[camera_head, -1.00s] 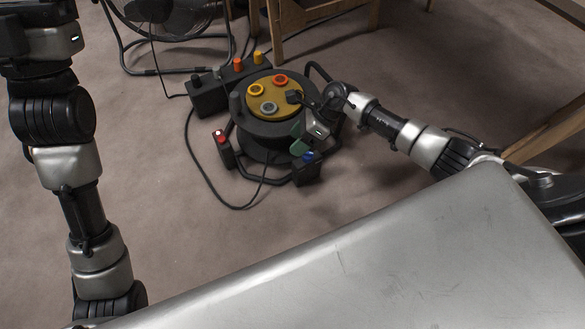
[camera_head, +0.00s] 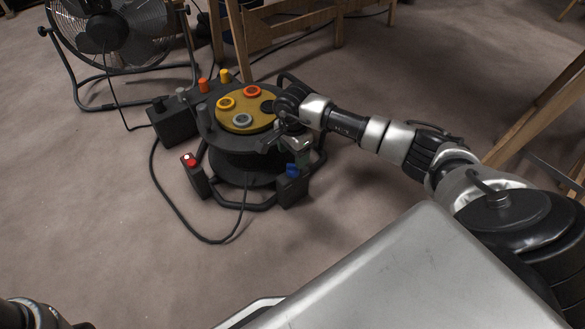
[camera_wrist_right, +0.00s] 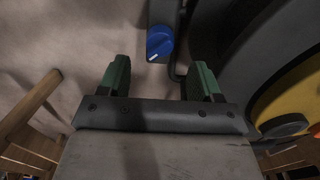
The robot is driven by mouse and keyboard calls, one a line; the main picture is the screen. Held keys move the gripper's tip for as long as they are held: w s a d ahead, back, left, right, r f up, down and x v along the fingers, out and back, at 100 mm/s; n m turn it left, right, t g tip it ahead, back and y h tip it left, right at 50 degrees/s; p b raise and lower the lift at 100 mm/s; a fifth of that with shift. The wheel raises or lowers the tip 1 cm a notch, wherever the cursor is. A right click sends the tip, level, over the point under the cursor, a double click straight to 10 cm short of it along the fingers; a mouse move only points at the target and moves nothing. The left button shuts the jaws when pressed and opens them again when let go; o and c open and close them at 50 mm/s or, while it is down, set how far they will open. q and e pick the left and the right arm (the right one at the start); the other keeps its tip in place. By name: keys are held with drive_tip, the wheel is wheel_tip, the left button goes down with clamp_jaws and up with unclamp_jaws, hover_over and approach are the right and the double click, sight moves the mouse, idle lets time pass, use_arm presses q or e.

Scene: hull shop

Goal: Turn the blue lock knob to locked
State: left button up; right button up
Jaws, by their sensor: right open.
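The blue lock knob (camera_head: 292,169) sits on a dark box at the front right foot of the black cable reel (camera_head: 245,165). In the right wrist view the knob (camera_wrist_right: 160,43) is round, with a white mark at its lower-left edge. My right gripper (camera_wrist_right: 161,72) is open, with its green fingers apart. The knob shows beyond the fingertips, between their lines, not touched by them. In the head view my right gripper (camera_head: 297,150) is beside the reel, just above the knob, partly hidden by its own wrist. My left gripper is out of view.
The reel's yellow top (camera_head: 243,118) has coloured sockets. A red knob box (camera_head: 191,172) stands at its front left, and a black box (camera_head: 172,122) behind it. A fan (camera_head: 115,35) and wooden legs (camera_head: 240,40) are behind. A cable loops over open floor at left.

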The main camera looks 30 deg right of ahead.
sight(293, 165)
wheel_tip(293, 165, down, 6)
drive_tip(key=b, duration=0.3)
drive_tip(key=shift+r, duration=0.1)
drive_tip(key=c, duration=0.9)
